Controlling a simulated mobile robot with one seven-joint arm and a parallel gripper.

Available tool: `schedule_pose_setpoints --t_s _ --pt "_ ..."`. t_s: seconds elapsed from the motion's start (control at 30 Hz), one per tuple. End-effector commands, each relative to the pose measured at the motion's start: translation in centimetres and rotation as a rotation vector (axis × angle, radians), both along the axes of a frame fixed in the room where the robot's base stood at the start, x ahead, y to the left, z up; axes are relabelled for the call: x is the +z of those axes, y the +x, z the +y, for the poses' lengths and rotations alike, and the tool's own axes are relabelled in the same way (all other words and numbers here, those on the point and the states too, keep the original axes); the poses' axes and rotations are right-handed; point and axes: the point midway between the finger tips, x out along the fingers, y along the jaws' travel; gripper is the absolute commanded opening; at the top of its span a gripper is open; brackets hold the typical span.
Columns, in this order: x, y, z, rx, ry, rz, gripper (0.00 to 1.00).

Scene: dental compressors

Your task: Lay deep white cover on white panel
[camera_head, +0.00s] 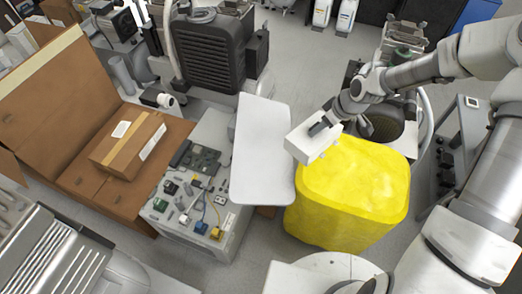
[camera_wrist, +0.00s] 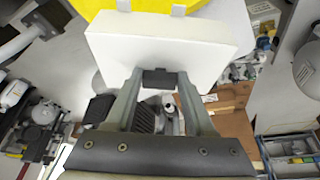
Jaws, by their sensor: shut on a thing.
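The deep white cover (camera_head: 307,146) is a white box-like piece, held in the air at the upper left edge of the yellow bin. My gripper (camera_head: 321,126) is shut on it. In the wrist view the cover (camera_wrist: 160,45) fills the upper middle, beyond the two fingers of my gripper (camera_wrist: 160,78); its far side is hidden. The white panel (camera_head: 262,155) is a flat, pale, round-cornered board just left of the cover, beside the circuit-board unit. The cover appears apart from the panel, though the height between them is hard to tell.
The yellow bin (camera_head: 355,190) stands right of the panel, under the cover. A grey unit with circuit boards (camera_head: 183,222) is left of the panel. A cardboard box (camera_head: 128,138) lies on larger open cardboard. A black compressor (camera_head: 210,55) stands behind. Grey floor shows at the top.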

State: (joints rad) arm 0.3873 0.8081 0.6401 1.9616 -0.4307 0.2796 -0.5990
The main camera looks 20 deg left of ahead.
Motion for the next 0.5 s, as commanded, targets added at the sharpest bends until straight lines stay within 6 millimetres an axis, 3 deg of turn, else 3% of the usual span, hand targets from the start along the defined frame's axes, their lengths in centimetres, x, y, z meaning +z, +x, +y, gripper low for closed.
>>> schedule_pose_setpoints --t_s 0.2,0.5 --pt "-2.3 0.3 4.5 0.274 0.004 0.004 0.0" --pt "-4.1 0.5 7.3 0.413 -0.001 0.0 0.0"
